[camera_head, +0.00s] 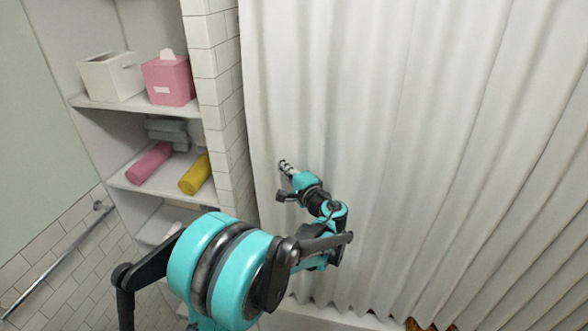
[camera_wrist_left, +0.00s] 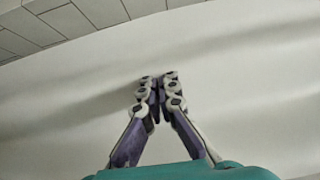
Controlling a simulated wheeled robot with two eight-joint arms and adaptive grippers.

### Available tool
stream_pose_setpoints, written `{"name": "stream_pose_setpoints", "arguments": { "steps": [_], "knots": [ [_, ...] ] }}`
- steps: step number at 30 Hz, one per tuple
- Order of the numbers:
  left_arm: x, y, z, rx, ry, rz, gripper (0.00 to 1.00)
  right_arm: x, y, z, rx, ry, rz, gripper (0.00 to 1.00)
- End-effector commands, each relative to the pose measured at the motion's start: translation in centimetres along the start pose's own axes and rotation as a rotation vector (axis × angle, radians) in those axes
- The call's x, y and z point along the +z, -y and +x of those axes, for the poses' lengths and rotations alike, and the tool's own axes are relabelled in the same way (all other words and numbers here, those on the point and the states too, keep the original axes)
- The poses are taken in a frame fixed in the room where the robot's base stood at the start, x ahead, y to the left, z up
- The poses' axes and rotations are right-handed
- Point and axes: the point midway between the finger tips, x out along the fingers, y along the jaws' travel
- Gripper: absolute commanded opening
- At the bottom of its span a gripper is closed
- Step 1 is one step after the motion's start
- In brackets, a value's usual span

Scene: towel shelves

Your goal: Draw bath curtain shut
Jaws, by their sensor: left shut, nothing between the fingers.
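The white bath curtain (camera_head: 430,130) hangs in folds across the middle and right of the head view. Its left edge lies along the white tiled wall end. My left gripper (camera_head: 284,165) is in front of the curtain near that left edge, its fingers shut and empty. In the left wrist view the shut fingertips (camera_wrist_left: 159,80) point at the pale curtain cloth (camera_wrist_left: 240,70); whether they touch it I cannot tell. My right gripper is not in view.
White shelves (camera_head: 125,103) at the left hold a white box (camera_head: 110,78), a pink tissue box (camera_head: 168,80), a pink towel (camera_head: 150,163) and a yellow towel (camera_head: 195,175). A tiled wall (camera_head: 222,90) divides shelves from curtain. A metal rail (camera_head: 60,260) is at lower left.

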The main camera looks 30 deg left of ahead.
Motion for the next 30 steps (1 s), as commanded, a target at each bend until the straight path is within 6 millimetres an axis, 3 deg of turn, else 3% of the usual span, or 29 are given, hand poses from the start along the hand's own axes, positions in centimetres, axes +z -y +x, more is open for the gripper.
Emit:
{"name": "stream_pose_setpoints", "arguments": {
  "steps": [15, 24, 30],
  "knots": [
    [0.9, 0.0, 0.8, 0.0, 0.0, 0.0, 0.0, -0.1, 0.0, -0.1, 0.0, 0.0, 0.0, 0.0],
    [4.2, -0.2, 4.1, 0.0, 0.003, 0.0, 0.0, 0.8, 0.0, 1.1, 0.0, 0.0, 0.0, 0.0],
    [4.5, 0.0, 4.5, 0.0, 0.0, 0.0, 0.0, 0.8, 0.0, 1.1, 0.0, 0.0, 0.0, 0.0]
  ]
}}
